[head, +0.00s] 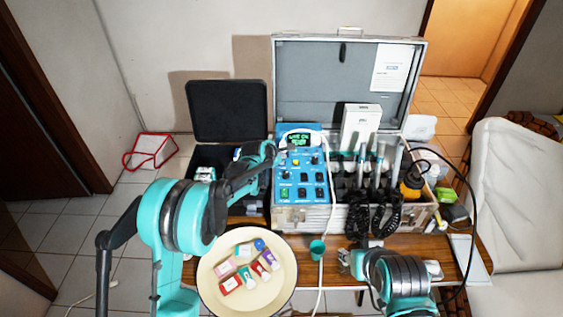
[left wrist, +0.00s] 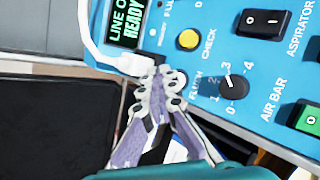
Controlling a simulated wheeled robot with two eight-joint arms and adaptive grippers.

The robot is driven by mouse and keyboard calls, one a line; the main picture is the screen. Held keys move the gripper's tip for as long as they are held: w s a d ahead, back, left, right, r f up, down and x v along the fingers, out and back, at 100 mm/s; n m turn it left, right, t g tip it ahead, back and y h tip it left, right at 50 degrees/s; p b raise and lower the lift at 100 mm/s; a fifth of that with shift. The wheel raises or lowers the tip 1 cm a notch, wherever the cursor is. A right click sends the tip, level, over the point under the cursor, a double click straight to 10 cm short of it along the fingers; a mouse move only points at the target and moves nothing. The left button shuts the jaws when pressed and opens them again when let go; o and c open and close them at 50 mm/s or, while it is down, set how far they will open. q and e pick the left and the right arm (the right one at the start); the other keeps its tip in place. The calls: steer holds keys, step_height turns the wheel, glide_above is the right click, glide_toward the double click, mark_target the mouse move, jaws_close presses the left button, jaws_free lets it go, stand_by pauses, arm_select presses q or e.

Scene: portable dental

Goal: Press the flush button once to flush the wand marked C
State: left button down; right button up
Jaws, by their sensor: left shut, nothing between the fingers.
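The blue control panel (head: 302,190) stands in the open case. In the left wrist view its screen (left wrist: 126,22) reads "LINE" and "READY". A yellow button (left wrist: 188,39) has the word "CHECK" beside it. A "FLUSH"-like label (left wrist: 196,82) lies right of my fingertips; any button under them is hidden. My left gripper (left wrist: 160,78) is shut and empty, its tips at the panel's left edge; I cannot tell if they touch. Several wands (head: 361,165) stand in the case's right part; their marks are unreadable. My right arm is at the lower right; its gripper's fingers are unclear.
A white cable (left wrist: 104,50) runs over the panel's edge beside my left fingertips. A black dial (left wrist: 233,85) and a black switch (left wrist: 262,22) lie to their right. A round cream tray (head: 214,294) with small packs and a teal cup (head: 317,249) stand in front.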

stand_by(0.3)
arm_select(q)
steer(key=shift+f+b, duration=0.35)
steer(key=shift+f, duration=0.1)
steer(key=shift+f+b, duration=0.35)
steer(key=shift+f, duration=0.05)
stand_by(0.6)
steer(key=shift+r, duration=0.1)
steer(key=shift+r+p, duration=0.5)
steer(key=shift+r, duration=0.25)
step_height(320, 180, up, 5)
steer(key=p, duration=0.3)
steer(key=shift+s, duration=0.1)
stand_by(0.4)
